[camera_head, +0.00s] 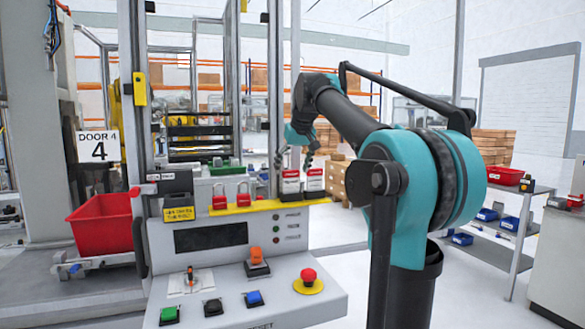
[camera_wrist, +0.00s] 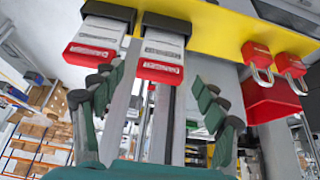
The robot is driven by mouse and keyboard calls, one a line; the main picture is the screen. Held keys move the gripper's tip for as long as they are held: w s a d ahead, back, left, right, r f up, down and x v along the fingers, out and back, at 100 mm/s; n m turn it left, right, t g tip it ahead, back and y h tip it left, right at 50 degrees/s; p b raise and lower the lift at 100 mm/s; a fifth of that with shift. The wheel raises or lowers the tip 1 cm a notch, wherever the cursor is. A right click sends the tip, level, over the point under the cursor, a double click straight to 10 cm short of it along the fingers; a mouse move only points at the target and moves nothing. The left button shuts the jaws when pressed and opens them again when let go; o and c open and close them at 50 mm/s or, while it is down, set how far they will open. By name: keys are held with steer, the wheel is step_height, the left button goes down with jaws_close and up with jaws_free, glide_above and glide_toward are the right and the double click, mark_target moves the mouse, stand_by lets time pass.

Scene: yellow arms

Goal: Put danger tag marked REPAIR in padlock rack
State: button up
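Two red-and-white danger tags stand side by side at the right end of the yellow ledge: a left tag (camera_head: 290,186) and a right tag (camera_head: 314,181). Their lettering is too small to read, so I cannot tell which says REPAIR. The wrist view is upside down and shows both, one near its middle (camera_wrist: 161,52) and one further left (camera_wrist: 95,42). My gripper (camera_head: 294,158) is open and empty just above the tags; in the wrist view its fingers (camera_wrist: 155,78) are spread, with the middle tag between them. Two red padlocks (camera_head: 219,196) (camera_head: 243,193) sit on the yellow ledge (camera_head: 262,205), probably the padlock rack.
A black box with a yellow label (camera_head: 178,200) is at the ledge's left. Below is a sloped panel with buttons and a red emergency stop (camera_head: 308,275). A red bin (camera_head: 103,220) is at left. A metal post (camera_head: 275,100) rises behind the ledge, close to my gripper.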

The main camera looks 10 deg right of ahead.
steer(key=v, duration=1.2)
stand_by(0.4)
